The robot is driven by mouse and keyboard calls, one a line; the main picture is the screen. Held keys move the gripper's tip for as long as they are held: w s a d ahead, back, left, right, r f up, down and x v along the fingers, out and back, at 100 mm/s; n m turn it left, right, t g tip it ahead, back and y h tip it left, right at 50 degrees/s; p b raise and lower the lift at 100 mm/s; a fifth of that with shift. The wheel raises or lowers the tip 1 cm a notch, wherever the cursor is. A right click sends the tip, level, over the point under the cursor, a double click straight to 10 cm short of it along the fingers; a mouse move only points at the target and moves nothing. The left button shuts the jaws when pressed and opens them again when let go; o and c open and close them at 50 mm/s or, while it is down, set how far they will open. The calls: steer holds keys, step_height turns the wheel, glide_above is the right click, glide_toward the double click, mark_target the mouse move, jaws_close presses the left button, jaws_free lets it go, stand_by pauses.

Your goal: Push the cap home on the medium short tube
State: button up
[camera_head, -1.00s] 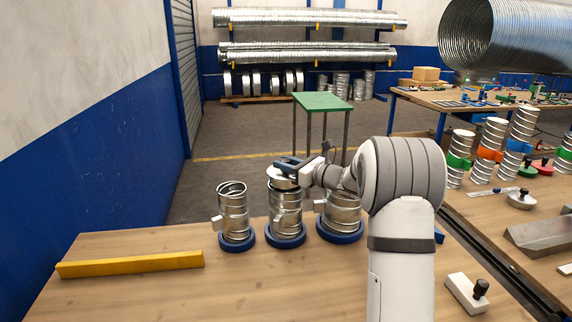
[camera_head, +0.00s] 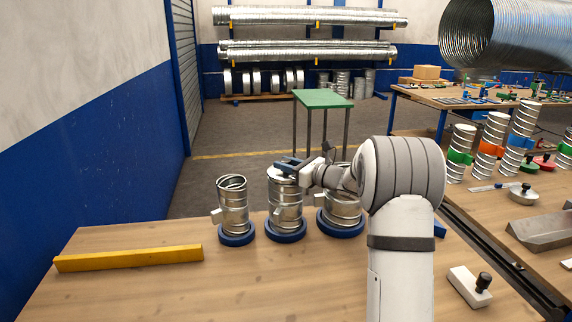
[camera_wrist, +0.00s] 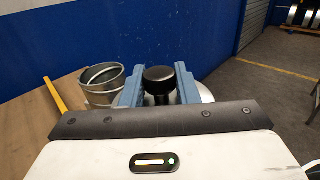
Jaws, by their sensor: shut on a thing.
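The medium short tube (camera_head: 285,213) is a silver spiral duct piece, upright in a blue ring base in the middle of three tubes. My gripper (camera_head: 288,164) is at its top. In the wrist view, my blue jaws (camera_wrist: 159,88) are shut on the black knob (camera_wrist: 159,76) of the cap. The cap's silver disc (camera_wrist: 206,94) shows beside the right jaw. In the head view, the cap (camera_head: 279,174) sits at the tube's mouth, partly covered by my gripper. I cannot tell whether its rim is fully seated.
A narrower open tube (camera_head: 234,208) stands close on the left, and a wider tube (camera_head: 343,212) close on the right. A yellow bar (camera_head: 128,258) lies at the table's left. A white block with a black knob (camera_head: 470,287) lies front right. The table's front middle is clear.

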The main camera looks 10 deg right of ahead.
steer(key=shift+f+b, duration=0.5)
steer(key=shift+f, duration=0.25)
steer(key=o, duration=1.1)
steer(key=shift+o, duration=0.2)
steer(key=b+v, duration=0.1)
steer(key=v, duration=0.6)
steer(key=shift+s+d, duration=0.25)
steer(key=shift+s, duration=0.05)
steer(key=shift+r, duration=0.1)
